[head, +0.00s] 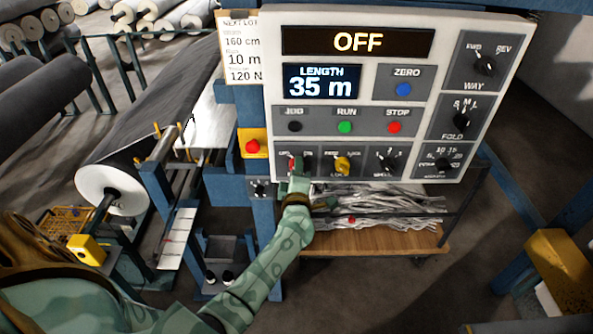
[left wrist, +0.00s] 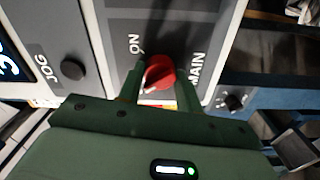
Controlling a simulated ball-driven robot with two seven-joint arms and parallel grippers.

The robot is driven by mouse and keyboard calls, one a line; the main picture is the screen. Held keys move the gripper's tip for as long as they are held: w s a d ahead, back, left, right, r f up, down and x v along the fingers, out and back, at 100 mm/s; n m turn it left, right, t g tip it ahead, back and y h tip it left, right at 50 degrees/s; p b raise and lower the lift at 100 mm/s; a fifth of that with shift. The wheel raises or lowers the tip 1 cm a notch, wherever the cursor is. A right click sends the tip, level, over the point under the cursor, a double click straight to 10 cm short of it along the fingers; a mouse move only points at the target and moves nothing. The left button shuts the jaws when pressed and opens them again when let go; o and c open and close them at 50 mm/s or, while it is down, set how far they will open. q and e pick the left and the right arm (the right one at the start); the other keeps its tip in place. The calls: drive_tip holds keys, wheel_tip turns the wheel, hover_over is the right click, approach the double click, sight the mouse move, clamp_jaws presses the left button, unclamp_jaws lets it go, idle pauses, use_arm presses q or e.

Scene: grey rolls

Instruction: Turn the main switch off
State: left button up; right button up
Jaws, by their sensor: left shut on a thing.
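The main switch is a red rotary knob (left wrist: 158,74) on a grey plate, marked "ON" and "MAIN" in the left wrist view. In the head view it sits at the lower left of the control panel (head: 455,18), mostly hidden behind my left gripper (head: 299,168). My left gripper, also in the left wrist view (left wrist: 158,82), is shut on the red knob, with a green finger on each side of it. The panel's top display (head: 358,41) reads "OFF". My right gripper is not in view.
Other knobs sit close by, including a yellow one (head: 342,164). Jog, run (head: 345,127) and stop buttons are above. A red emergency button on a yellow box (head: 252,146) is to the left. A cart (head: 390,240) with grey material stands below; a large roll (head: 112,188) is at left.

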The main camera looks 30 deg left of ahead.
use_arm(q)
drive_tip(key=shift+n, duration=1)
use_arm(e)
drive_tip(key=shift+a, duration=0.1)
use_arm(q)
drive_tip(key=o, duration=1)
drive_tip(key=shift+w, duration=0.15)
